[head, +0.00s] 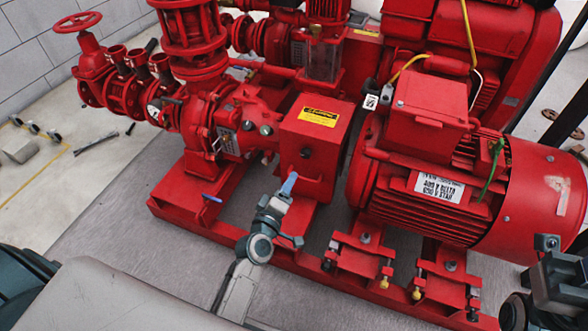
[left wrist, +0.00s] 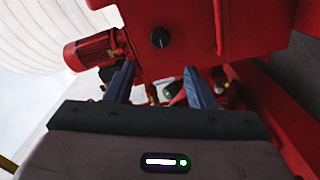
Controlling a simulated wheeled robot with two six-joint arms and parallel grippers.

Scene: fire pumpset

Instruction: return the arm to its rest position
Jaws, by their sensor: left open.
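My left gripper (head: 292,212) is in front of the red pumpset, low beside the red coupling guard box (head: 312,145) with the yellow label. Its two blue fingers stand apart, with nothing held between them. In the left wrist view the open fingers (left wrist: 160,88) point toward a red housing (left wrist: 190,25) with a black round knob (left wrist: 160,38). I cannot tell whether a finger touches the pumpset. Dark parts of my right arm show at the lower right edge of the head view, but I cannot make out its gripper.
The large red motor (head: 430,180) stands right of the guard box. The red base frame (head: 240,245) runs below my left gripper. Valves with a red handwheel (head: 77,22) are at the upper left. Loose hardware (head: 36,128) lies on the floor at left; grey floor (head: 110,205) is clear.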

